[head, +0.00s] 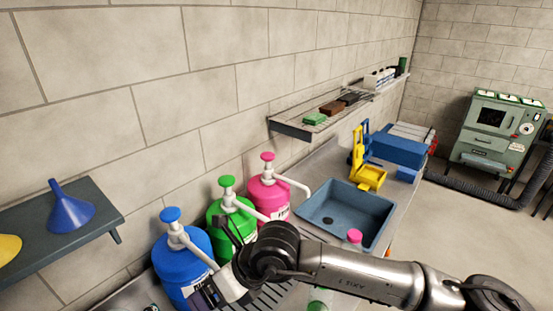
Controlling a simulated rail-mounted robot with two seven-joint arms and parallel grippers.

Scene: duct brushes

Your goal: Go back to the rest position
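My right arm comes in from the lower right and reaches left across the front of the counter. My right gripper (228,232) is in front of the pump containers, near the green one (218,215). Its dark finger parts are small and overlap the containers, so I cannot tell whether it is open or holds anything. My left gripper is not in view.
Blue (172,245) and pink (268,190) pump containers flank the green one. A sink (345,212), yellow wringer (368,175) and blue box (398,150) lie farther along the counter. A wire shelf (290,127) and a shelf with a blue funnel (70,212) project from the wall.

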